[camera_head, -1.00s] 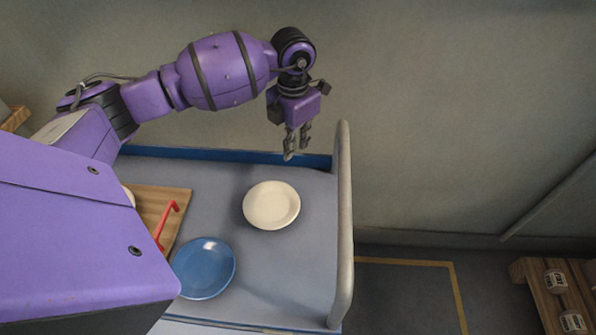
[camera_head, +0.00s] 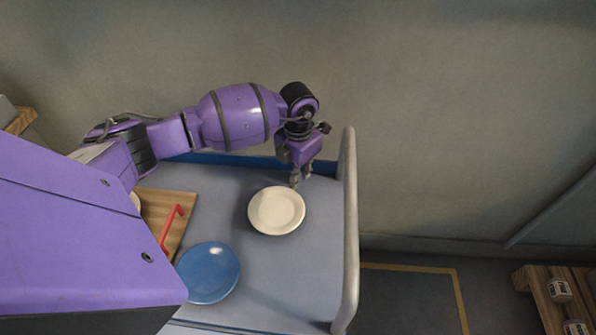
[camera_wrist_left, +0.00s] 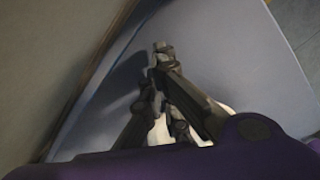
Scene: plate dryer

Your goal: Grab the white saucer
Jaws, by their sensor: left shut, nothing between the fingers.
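The white saucer (camera_head: 276,211) lies flat on the grey-blue cart top (camera_head: 300,275) in the head view. My left gripper (camera_head: 301,180) points down just beyond the saucer's far right rim. Its fingers are shut with nothing between them. In the left wrist view the fingers (camera_wrist_left: 160,85) hide most of the saucer, and only white bits (camera_wrist_left: 160,131) show behind them. Whether the fingertips touch the rim I cannot tell. My right gripper is not in view.
A blue plate (camera_head: 208,272) lies to the lower left of the saucer. A wooden board (camera_head: 165,215) with a red-handled thing (camera_head: 172,225) is further left. A raised grey rail (camera_head: 349,230) bounds the cart's right side. The cart top right of the blue plate is clear.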

